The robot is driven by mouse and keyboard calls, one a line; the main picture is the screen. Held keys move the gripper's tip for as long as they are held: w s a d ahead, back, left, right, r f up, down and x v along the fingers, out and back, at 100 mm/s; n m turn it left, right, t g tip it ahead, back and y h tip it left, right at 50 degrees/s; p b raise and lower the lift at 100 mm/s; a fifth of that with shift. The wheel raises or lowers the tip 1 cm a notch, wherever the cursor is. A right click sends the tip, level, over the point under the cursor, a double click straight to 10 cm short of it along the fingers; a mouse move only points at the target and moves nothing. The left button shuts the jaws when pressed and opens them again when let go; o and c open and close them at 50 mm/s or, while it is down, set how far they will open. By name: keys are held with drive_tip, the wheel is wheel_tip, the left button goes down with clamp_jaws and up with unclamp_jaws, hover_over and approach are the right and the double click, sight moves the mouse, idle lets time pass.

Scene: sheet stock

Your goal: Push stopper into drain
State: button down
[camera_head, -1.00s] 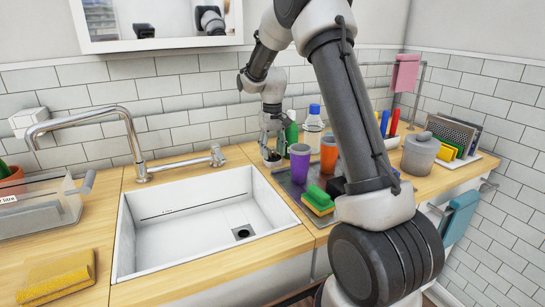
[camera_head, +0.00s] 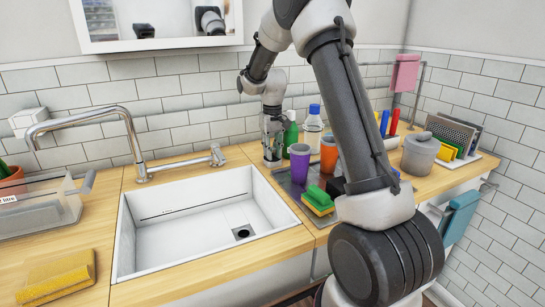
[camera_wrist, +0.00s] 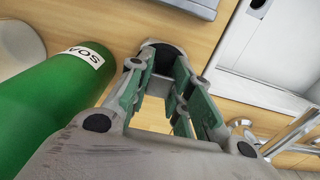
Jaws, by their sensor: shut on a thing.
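My gripper (camera_head: 268,147) is at the back right corner of the sink, low over the wooden counter. In the wrist view its green-padded fingers (camera_wrist: 162,75) are closed on a small dark, grey-edged piece (camera_wrist: 160,48), which looks like the stopper. The fingers partly hide it, and I cannot tell whether it touches the counter. The white sink (camera_head: 180,238) is empty. The drain also shows at the top edge of the wrist view (camera_wrist: 258,4).
A green soap bottle (camera_head: 291,133) stands close beside my gripper. Purple (camera_head: 299,163) and orange (camera_head: 328,154) cups and a sponge (camera_head: 318,201) are right of the sink. The faucet (camera_head: 137,150) rises behind the basin; a yellow sponge (camera_head: 58,275) lies front left.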

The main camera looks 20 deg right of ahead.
drive_tip(key=shift+r, duration=0.1)
drive_tip(key=shift+r, duration=2.2)
